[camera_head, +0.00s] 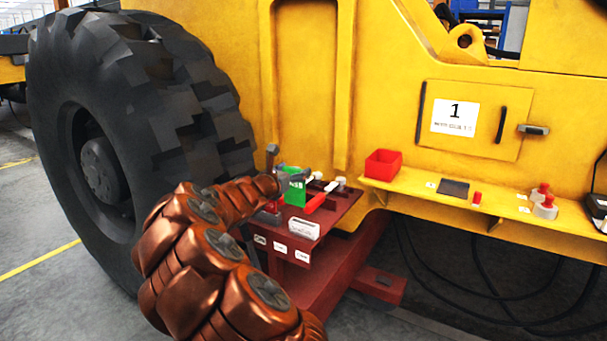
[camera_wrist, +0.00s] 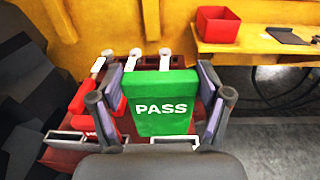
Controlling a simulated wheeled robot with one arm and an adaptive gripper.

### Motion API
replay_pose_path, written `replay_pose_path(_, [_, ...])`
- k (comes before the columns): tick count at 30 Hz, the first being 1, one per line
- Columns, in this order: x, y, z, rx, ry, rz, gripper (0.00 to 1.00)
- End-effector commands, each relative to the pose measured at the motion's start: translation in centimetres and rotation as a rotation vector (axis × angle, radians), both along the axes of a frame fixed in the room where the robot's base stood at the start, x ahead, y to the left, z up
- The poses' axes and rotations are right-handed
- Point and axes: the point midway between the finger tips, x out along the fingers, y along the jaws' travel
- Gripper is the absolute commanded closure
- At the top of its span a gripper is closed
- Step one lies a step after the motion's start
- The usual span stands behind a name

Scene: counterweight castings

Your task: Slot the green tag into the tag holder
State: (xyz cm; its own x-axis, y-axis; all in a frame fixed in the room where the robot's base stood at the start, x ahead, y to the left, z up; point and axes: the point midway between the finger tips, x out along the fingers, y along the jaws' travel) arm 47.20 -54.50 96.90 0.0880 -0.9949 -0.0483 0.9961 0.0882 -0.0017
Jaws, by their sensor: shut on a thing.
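The green tag (camera_wrist: 160,102), marked PASS, stands upright between the two fingers of my gripper (camera_wrist: 161,98), which is shut on it. In the head view the tag (camera_head: 294,187) is above the dark red shelf, with my gripper (camera_head: 288,182) around it. A pale tag holder (camera_head: 303,228) sits at the shelf's front edge. In the wrist view a pale slotted frame (camera_wrist: 186,141) shows just below the tag, partly hidden by it and my gripper. Another slotted frame (camera_wrist: 72,136) is to the left. I cannot tell whether the tag touches a holder.
The dark red shelf (camera_head: 338,208) carries a red-handled tool (camera_head: 321,197) close to the tag. A big tyre (camera_head: 150,95) stands left. A yellow ledge (camera_head: 405,190) at right holds a red bin (camera_head: 383,166) and small items. The yellow machine wall (camera_head: 310,60) is behind.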

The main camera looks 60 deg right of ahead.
Motion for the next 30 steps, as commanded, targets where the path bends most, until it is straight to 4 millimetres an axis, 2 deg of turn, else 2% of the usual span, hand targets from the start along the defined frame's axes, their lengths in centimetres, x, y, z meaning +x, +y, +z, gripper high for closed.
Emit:
replay_pose_path(3, [-1.4,-1.5,-0.1,-0.001,-0.002,-0.029,0.58])
replay_pose_path(7, [-2.0,-2.2,-0.2,0.000,0.000,-0.042,0.58])
replay_pose_path(14, [-2.1,-2.3,-0.9,0.001,0.000,-0.044,0.58])
replay_pose_path(30, [-2.1,-2.3,-5.4,0.000,-0.001,-0.044,0.58])
